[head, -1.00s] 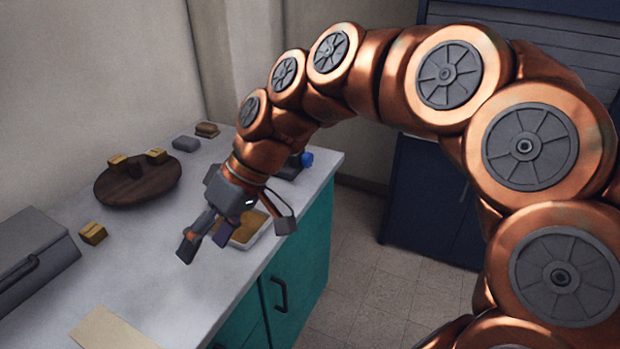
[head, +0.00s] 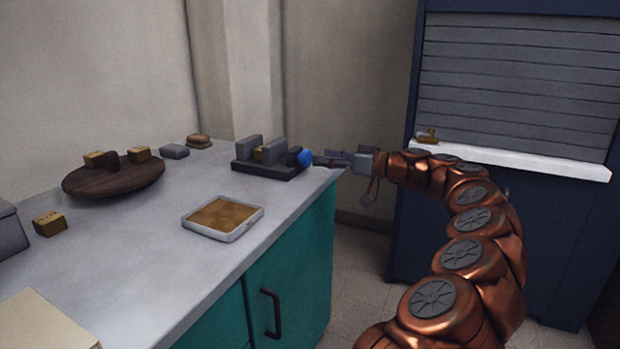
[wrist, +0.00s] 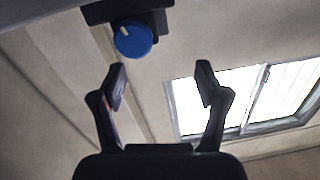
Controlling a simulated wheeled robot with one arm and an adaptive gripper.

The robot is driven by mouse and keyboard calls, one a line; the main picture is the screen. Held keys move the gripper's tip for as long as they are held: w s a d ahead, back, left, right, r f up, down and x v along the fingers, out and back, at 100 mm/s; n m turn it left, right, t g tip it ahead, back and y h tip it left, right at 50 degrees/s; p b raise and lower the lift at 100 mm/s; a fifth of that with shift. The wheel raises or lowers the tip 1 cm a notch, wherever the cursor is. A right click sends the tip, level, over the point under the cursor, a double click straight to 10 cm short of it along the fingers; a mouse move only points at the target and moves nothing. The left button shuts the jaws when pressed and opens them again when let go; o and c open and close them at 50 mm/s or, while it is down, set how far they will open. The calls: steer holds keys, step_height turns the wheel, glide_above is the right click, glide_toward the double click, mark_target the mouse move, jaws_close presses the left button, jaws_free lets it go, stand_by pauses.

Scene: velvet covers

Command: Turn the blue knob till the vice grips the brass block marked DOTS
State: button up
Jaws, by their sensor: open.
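The vice (head: 268,170) is dark grey and stands at the far right end of the counter. A brass block (head: 259,153) sits between its upright jaws; no mark can be read on it at this size. The blue knob (head: 305,158) is on the vice's right end. It also shows in the wrist view (wrist: 132,40), round with a pale mark near its upper left. My gripper (head: 318,159) is at the knob's right, level with it. In the wrist view the fingers (wrist: 160,75) are spread and empty, with the knob ahead and left of centre.
A tray (head: 190,224) with a brown inside lies on the counter. A round dark wooden stand (head: 115,180) bears brass blocks, and another brass block (head: 49,223) lies nearby. A blue shuttered cabinet (head: 510,130) with a white ledge stands behind my arm.

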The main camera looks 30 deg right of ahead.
mark_target(310, 158)
steer(key=shift+t+h, duration=0.4)
steer(key=shift+h, duration=0.1)
steer(key=shift+w+a+f+b, duration=0.15)
steer(key=shift+w+f+b, duration=0.15)
steer(key=shift+w, duration=0.75)
steer(key=shift+w+a+f+b, duration=0.1)
steer(key=shift+w+f+b, duration=0.2)
steer(key=shift+w, duration=0.8)
steer(key=shift+w+a+f+b, duration=0.15)
steer(key=shift+w+f+b, duration=0.15)
steer(key=shift+w, duration=0.75)
steer(key=c, duration=1.2)
